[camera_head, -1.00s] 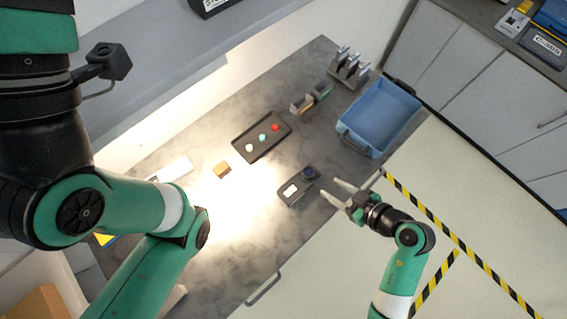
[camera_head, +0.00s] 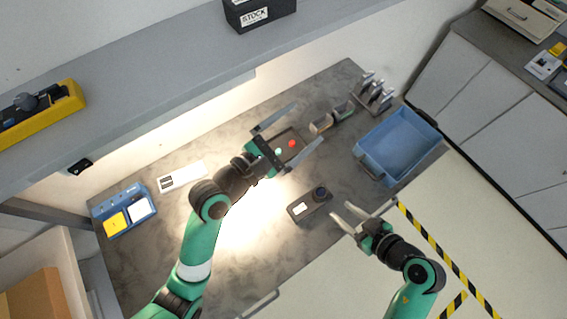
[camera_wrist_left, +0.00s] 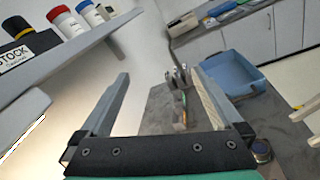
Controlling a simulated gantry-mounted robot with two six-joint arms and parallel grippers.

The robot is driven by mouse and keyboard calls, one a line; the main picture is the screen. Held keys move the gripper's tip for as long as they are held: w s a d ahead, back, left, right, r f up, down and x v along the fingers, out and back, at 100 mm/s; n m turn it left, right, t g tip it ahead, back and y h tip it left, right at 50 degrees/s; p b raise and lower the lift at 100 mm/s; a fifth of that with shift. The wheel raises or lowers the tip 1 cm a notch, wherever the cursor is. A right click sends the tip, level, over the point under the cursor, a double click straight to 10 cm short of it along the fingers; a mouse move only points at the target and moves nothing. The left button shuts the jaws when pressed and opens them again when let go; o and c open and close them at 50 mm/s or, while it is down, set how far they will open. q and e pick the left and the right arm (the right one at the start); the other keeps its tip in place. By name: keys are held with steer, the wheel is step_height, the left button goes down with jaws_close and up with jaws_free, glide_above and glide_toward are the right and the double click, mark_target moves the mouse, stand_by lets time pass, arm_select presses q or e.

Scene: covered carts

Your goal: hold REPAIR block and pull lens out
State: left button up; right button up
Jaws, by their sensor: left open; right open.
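The dark block (camera_head: 301,211) with a white label lies on the grey table. Its lettering is too small to read. A dark round lens (camera_head: 319,194) sits on its upper right end, and a round part like it shows at the lower right of the left wrist view (camera_wrist_left: 261,150). My left gripper (camera_head: 308,122) is open and empty, above the table and over the black tray, up from the block in the head view. My right gripper (camera_head: 341,210) is open and empty, just right of the block, its fingers pointing toward it and apart from it.
The black tray (camera_head: 299,152) holds a red and a green knob and is partly covered by my left gripper. A blue bin (camera_head: 400,145) stands at right, near a metal rack (camera_head: 375,95). A shelf (camera_head: 200,100) runs above the table. A blue organizer (camera_head: 124,213) is at left.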

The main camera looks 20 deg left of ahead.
arm_select(q)
steer(key=s+d+f+n+g, duration=0.15)
steer(key=s+f, duration=0.25)
steer(key=f, duration=0.4)
steer(key=s+f+n+g, duration=0.1)
steer(key=s+f+g, duration=0.15)
steer(key=f, duration=0.65)
steer(key=g, duration=0.2)
glide_toward(304, 206)
steer(key=shift+w+d+f+n+y, duration=0.2)
steer(key=shift+d+n+y, duration=0.1)
steer(key=shift+d, duration=0.25)
steer(key=shift+w, duration=0.1)
steer(key=x, duration=1.1)
steer(key=shift+w+d, duration=0.15)
steer(key=shift+w, duration=0.15)
steer(key=c, duration=1.3)
arm_select(e)
steer(key=o, duration=0.5)
